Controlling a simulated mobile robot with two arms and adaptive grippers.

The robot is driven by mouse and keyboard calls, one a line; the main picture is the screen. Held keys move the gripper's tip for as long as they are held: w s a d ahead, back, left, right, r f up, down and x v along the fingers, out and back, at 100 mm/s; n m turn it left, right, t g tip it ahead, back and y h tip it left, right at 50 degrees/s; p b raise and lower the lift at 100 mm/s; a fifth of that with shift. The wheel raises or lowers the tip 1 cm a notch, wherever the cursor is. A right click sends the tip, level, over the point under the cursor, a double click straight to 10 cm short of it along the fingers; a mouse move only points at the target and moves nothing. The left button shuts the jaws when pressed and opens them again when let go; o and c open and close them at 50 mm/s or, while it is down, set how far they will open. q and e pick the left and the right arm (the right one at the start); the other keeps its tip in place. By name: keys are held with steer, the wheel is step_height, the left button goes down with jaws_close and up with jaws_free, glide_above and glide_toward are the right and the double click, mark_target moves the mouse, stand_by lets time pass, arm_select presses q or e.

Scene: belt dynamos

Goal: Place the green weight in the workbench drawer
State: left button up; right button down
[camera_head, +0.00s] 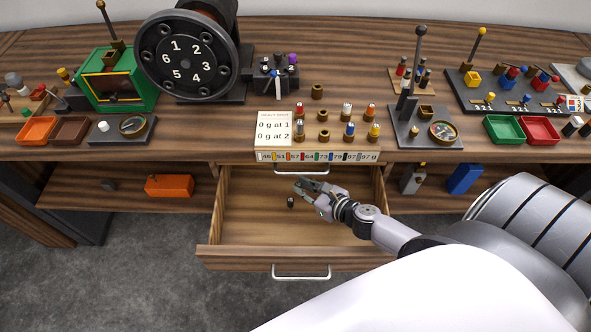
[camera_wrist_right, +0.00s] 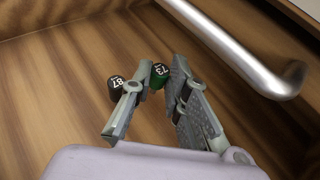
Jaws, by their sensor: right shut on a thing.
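The workbench drawer (camera_head: 238,243) is pulled open below the bench top. My right gripper (camera_head: 306,186) reaches over the drawer's inside from the right. In the right wrist view the gripper (camera_wrist_right: 165,82) is shut on the green weight (camera_wrist_right: 160,72), marked 73, held between its fingertips. In the head view the green weight cannot be made out. A black weight (camera_head: 290,202) is in the drawer beside the gripper; in the right wrist view it (camera_wrist_right: 115,84) reads 87, just left of the left finger. My left gripper is out of view.
A metal handle (camera_head: 301,169) hangs over the drawer's back; in the right wrist view this bar (camera_wrist_right: 235,48) is close to the gripper. A rack (camera_head: 322,134) of several colored weights stands on the bench above. Much of the drawer floor is bare.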

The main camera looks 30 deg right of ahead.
mark_target(295, 195)
steer(key=x, duration=0.4)
steer(key=shift+s+f+b, duration=0.1)
steer(key=shift+f+b, duration=0.2)
steer(key=shift+f, duration=0.15)
steer(key=shift+s, duration=0.1)
steer(key=shift+f, duration=0.2)
steer(key=c, duration=1.8)
jaws_free()
steer(key=shift+r, duration=0.1)
